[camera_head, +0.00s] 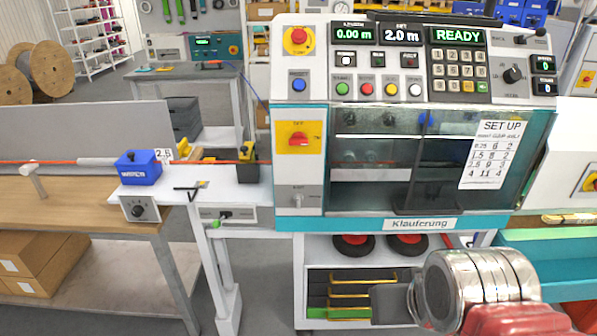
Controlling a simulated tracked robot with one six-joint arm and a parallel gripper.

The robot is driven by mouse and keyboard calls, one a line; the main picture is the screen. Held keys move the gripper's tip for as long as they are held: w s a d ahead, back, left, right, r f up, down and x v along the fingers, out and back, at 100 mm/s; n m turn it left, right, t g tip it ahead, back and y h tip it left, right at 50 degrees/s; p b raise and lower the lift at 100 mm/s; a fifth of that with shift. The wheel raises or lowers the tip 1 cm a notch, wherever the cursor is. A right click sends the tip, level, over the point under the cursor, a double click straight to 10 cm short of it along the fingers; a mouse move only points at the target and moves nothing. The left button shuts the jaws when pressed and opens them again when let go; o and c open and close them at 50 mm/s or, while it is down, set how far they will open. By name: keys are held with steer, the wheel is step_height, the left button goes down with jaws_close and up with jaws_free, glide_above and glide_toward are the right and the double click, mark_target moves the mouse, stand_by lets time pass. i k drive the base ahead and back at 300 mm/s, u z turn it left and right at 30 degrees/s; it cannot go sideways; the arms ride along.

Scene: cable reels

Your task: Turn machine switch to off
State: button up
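The machine switch (298,139) is a red rotary handle on a yellow plate, on the white left column of the cable machine (420,120). Its handle lies roughly horizontal. A label that looks like OFF is above it, and a smaller mark is to its right. The machine's displays are lit, and one reads READY (457,36). My gripper (390,304) is low at the right, in front of the machine's lower shelf, well below and right of the switch and touching nothing I can make out. Its fingers are seen edge-on, so their opening is unclear.
A red emergency button (298,38) and a blue button (298,85) sit above the switch. A dark glass cover (390,165) fills the machine's front. A blue measuring unit (138,167) and an orange cable (60,162) are at the left. The space before the switch looks free.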

mark_target(298, 138)
steer(key=k, duration=1.35)
steer(key=u, duration=0.15)
steer(key=i, duration=0.55)
steer(key=u, duration=0.65)
steer(key=i, duration=0.9)
steer(key=u, duration=0.35)
